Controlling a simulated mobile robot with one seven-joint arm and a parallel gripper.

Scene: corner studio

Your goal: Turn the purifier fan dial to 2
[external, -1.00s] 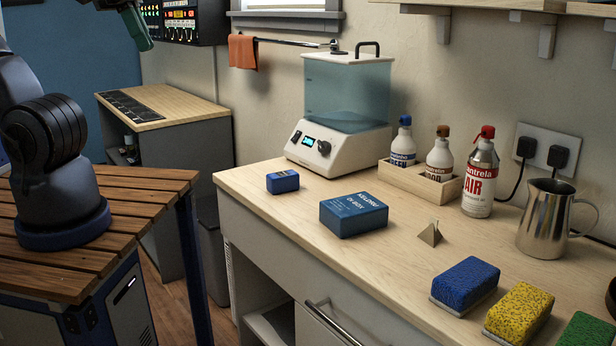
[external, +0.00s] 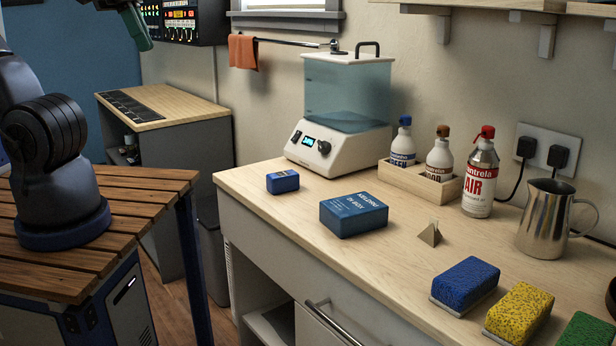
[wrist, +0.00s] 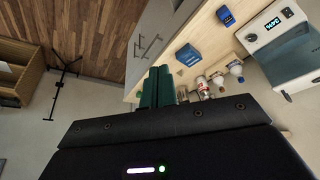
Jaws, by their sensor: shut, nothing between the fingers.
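A white appliance (external: 338,150) with a bluish see-through tank stands at the back left of the counter. It has a small lit display (external: 308,142) and a round black dial (external: 324,147) on its front. I see no label naming it a purifier, and the dial's marks are too small to read. It also shows at the right of the wrist view (wrist: 285,45), partly cut off, with the display lit. My gripper (wrist: 157,88) has dark green fingers, shut and empty. In the external view only its green end (external: 143,36) shows at the top left, far from the appliance.
Blue boxes (external: 354,214), a caddy of bottles (external: 420,182), a red-capped can (external: 480,178), a metal jug (external: 544,220) and sponges (external: 465,285) stand on the counter (external: 400,270). A panel with several knobs (external: 180,22) hangs at the upper left.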

